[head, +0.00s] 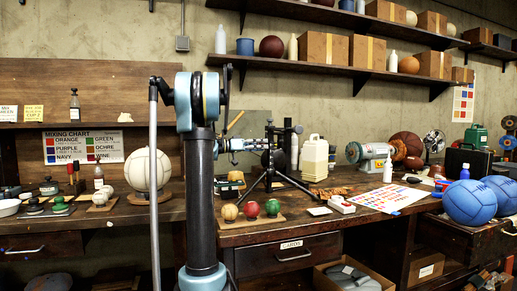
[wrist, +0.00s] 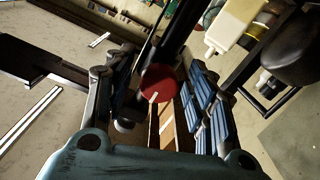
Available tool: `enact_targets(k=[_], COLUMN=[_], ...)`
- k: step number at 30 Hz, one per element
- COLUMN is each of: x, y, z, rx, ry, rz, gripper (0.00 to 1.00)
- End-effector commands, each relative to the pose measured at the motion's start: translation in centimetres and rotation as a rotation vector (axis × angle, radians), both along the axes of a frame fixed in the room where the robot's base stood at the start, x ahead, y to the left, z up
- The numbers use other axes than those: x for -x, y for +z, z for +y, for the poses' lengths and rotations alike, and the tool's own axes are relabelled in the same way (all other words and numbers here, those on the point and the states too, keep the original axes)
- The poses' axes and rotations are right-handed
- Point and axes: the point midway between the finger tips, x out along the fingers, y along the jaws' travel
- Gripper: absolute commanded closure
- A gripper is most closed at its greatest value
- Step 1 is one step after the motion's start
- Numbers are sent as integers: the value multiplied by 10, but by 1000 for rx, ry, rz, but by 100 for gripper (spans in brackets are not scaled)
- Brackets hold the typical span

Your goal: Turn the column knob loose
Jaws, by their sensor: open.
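The column knob (wrist: 158,84) is a round red disc with a pale line on its face, in the middle of the wrist view. It is on the dark column (wrist: 182,28) of the black tripod stand (head: 274,165), which stands on the bench. My gripper (wrist: 160,70) is open, with its ridged blue pads left and right of the knob. I cannot tell whether either pad touches it. In the head view my gripper (head: 257,144) is at the stand's column, reaching in from the left; the knob is too small there to make out clearly.
A cream jug (head: 314,158) stands right of the stand; it also shows in the wrist view (wrist: 236,22). Three small balls on a wooden holder (head: 252,217) lie in front of the tripod.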

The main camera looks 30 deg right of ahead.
Motion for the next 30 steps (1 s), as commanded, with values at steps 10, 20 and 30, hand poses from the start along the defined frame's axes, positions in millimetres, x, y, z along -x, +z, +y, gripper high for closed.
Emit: enact_targets(k=[10,20,30], x=[0,-1,-2], y=[0,0,0], z=[0,0,0], rx=[0,-4,-49], ry=[1,2,3], rz=[0,21,203], gripper=[94,94,94])
